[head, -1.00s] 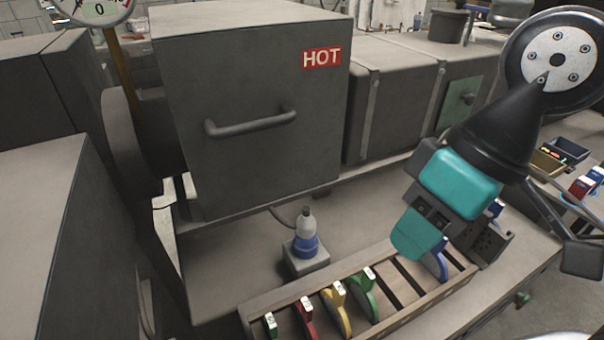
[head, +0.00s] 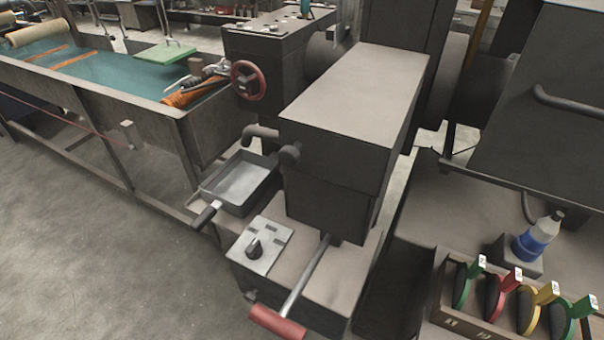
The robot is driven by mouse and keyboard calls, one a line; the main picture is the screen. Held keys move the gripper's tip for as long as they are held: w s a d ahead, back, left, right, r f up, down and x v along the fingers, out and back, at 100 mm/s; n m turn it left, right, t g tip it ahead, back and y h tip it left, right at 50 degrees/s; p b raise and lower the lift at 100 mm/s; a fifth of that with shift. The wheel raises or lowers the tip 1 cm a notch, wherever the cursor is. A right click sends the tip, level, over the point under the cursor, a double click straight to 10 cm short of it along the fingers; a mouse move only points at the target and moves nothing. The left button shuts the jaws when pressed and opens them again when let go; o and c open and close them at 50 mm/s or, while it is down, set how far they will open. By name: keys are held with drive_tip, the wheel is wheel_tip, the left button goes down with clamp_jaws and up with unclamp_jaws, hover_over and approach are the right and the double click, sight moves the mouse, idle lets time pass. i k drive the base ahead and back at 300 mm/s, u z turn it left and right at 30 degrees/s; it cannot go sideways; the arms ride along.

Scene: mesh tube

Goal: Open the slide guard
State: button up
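No part in view is labelled as the slide guard, and I cannot tell for certain which cover it is. A dark grey box-shaped housing (head: 345,130) with a pale top stands in the middle. Below it, a bar with a red grip (head: 277,322) slopes toward me from a grey base block. At the right edge, a dark panel (head: 540,140) with a bar handle (head: 572,104) shows only in part. My gripper is outside the picture.
A shallow metal tray (head: 240,183) with a handle sits left of the housing. A plate with a black knob (head: 254,248) lies in front. A wooden rack (head: 442,300) holds coloured tools at lower right, near a blue-and-white bottle (head: 540,236). Open floor (head: 90,270) lies at left.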

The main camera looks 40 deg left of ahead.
sight(347, 130)
drive_tip(key=u, duration=0.8)
drive_tip(key=i, duration=0.4)
drive_tip(key=u, duration=0.8)
